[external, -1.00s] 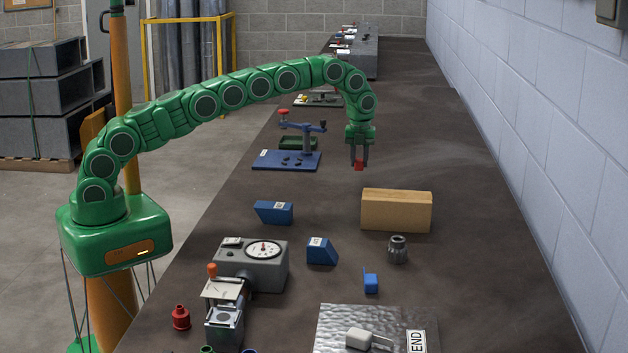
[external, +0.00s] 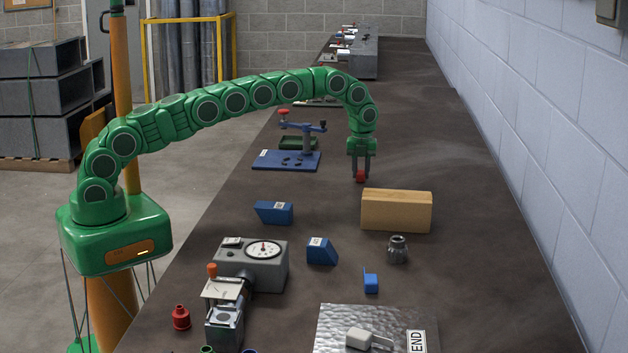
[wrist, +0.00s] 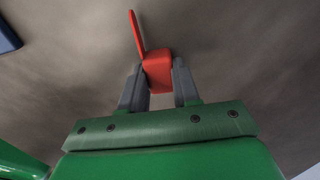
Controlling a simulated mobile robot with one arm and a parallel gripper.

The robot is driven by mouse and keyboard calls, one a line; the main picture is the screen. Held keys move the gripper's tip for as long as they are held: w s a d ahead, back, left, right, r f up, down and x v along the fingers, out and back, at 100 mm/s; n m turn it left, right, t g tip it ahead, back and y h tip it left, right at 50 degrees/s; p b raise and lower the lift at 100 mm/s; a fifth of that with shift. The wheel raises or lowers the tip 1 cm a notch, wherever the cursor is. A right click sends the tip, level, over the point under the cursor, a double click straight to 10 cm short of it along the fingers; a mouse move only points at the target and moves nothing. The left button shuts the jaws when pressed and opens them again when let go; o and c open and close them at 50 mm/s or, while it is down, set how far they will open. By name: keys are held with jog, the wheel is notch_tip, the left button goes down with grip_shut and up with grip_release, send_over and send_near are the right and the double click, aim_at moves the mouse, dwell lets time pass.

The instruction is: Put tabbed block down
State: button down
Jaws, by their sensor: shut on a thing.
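The tabbed block (external: 360,177) is small and red, and sits between the fingertips of my gripper (external: 360,172). My gripper points down and is shut on it, just behind the wooden block in the external view. In the wrist view the red block (wrist: 157,72) is held between the two grey fingers of my gripper (wrist: 159,82), with its thin tab sticking out away from the palm. The block is at or very near the dark bench top (external: 420,130); I cannot tell whether it touches.
A wooden block (external: 395,211) stands close in front of my gripper. A blue fixture (external: 287,160) stands to the left. Blue angled blocks (external: 274,212), a grey knurled part (external: 397,249) and a dial gauge box (external: 255,264) are nearer. Bench to the right is clear.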

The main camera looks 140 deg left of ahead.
aim_at(361, 172)
jog(key=shift+f, duration=0.1)
jog(key=c, duration=0.8)
grip_release()
jog(key=shift+r, duration=3.9)
